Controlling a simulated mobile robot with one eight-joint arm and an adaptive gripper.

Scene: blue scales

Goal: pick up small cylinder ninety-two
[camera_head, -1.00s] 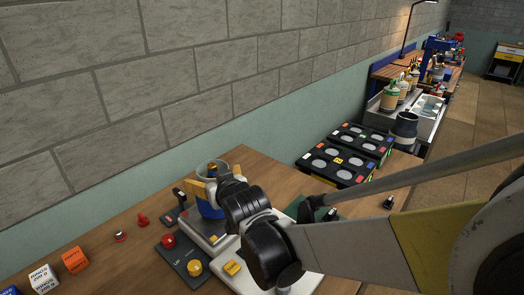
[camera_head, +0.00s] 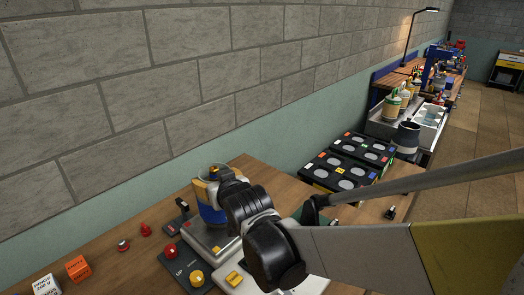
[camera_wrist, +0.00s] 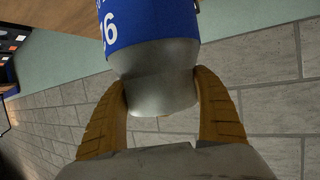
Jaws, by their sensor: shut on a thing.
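A blue cylinder (camera_head: 211,214) with a grey metal end stands out above a silver scale (camera_head: 210,248) on the wooden bench. In the wrist view, the cylinder (camera_wrist: 150,28) shows part of a white label that ends in 6; the rest is cut off, so I cannot confirm ninety-two. My gripper (camera_wrist: 160,108), with its ribbed yellow fingers, is shut on the cylinder's tapered grey end. In the head view, my gripper (camera_head: 212,184) is beside the cylinder's upper part, and my wrist hides some of it. I cannot tell whether the cylinder's base touches the scale.
A dark control panel with a red button (camera_head: 171,251) and a yellow button (camera_head: 196,278) lies in front. An orange cube (camera_head: 78,268) and a white cube (camera_head: 46,285) sit at lower left. Black trays (camera_head: 345,168) with round pads stand at right. The wall runs close behind.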

